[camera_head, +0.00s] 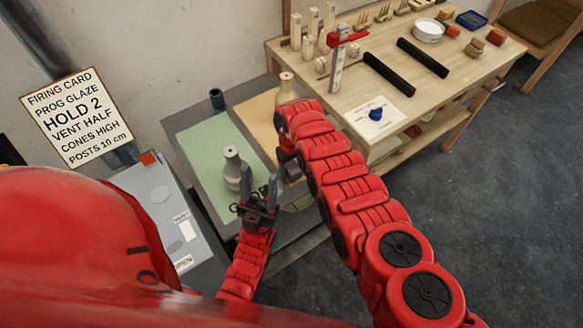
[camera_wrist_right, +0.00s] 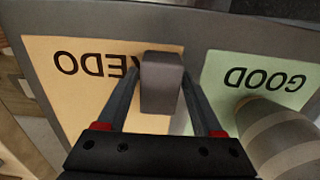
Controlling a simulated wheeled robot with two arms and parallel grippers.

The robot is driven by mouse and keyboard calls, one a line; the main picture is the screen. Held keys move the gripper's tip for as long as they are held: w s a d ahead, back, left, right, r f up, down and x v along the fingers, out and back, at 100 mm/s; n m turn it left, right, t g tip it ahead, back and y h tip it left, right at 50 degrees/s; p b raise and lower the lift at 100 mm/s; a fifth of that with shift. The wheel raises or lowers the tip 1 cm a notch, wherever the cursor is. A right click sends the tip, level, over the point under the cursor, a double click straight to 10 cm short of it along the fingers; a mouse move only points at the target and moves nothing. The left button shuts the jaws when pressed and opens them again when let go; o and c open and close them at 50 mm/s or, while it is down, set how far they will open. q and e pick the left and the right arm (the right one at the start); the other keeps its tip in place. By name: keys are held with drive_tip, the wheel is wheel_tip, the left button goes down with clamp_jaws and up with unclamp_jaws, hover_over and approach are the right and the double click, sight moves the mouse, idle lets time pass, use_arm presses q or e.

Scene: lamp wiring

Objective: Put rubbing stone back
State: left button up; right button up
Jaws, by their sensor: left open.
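The rubbing stone looks to be the grey block (camera_wrist_right: 161,82) in the right wrist view. It sits between the fingertips of my right gripper (camera_wrist_right: 160,85), which touch it on both sides, above the seam between the orange and green mats. In the head view my right gripper (camera_head: 290,168) is mostly hidden by its own arm, and I cannot make out the stone there. My left gripper (camera_head: 260,197) is open and empty, with its fingers pointing up, over the near end of the green mat marked GOOD (camera_head: 205,150).
A pale vase (camera_head: 233,168) stands on the green mat; a banded pot (camera_wrist_right: 282,140) shows close by my right gripper. A dark cup (camera_head: 217,98) is at the back. The wooden workbench (camera_head: 480,70) holds several tools.

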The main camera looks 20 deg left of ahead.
sight(292, 166)
drive_tip(key=shift+o, duration=0.7)
drive_tip(key=shift+r, duration=0.2)
wheel_tip(292, 166, up, 5)
drive_tip(key=p, duration=0.4)
drive_tip(key=shift+f+p, duration=0.2)
drive_tip(key=shift+p, duration=0.2)
wheel_tip(292, 166, up, 3)
drive_tip(key=shift+d+r+p, duration=0.1)
drive_tip(key=shift+p, duration=0.4)
wheel_tip(292, 166, up, 3)
drive_tip(key=shift+w+f+b, duration=0.1)
drive_tip(key=shift+b, duration=0.4)
drive_tip(key=shift+r, duration=1.05)
